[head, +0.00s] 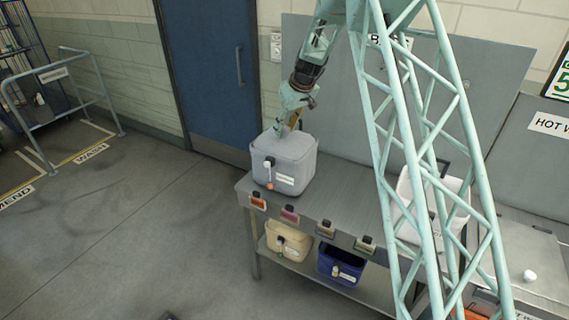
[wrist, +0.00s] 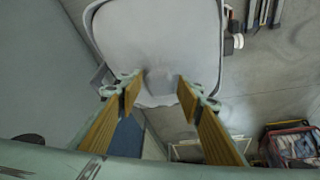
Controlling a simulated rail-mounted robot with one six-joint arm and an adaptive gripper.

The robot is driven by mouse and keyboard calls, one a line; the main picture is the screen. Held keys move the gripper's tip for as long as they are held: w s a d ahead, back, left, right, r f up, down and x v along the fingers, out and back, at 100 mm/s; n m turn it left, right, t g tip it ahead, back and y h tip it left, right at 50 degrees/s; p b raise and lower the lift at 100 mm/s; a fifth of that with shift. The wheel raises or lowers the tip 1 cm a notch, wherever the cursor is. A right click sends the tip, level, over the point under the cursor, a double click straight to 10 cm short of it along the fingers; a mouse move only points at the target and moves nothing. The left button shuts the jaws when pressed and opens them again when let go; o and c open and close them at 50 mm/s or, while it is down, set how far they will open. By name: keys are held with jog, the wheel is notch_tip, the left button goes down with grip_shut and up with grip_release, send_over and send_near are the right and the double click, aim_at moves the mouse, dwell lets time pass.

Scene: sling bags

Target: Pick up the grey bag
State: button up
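The grey bag (head: 285,165) stands upright on the left end of the metal bench, with a small white tag and label on its front. My gripper (head: 292,124) points down at the top of the bag. In the wrist view the bag's pale grey top (wrist: 155,40) fills the upper middle. There my gripper (wrist: 159,93) shows its two wooden-toned fingers well apart, one on each side of a small grey bump on the bag. The fingers look open, and no contact with the bump is visible.
A beige bag (head: 288,241) and a blue bag (head: 342,264) sit on the lower shelf. A white container (head: 408,200) stands on the bench (head: 350,205), partly behind my lattice structure. A grey panel and blue door (head: 210,75) are behind. Open floor (head: 120,220) lies to the left.

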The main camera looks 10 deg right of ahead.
jog(key=shift+w+a+f, duration=0.1)
jog(key=shift+w+f, duration=0.05)
jog(key=shift+f, duration=0.25)
dwell(0.3)
grip_shut()
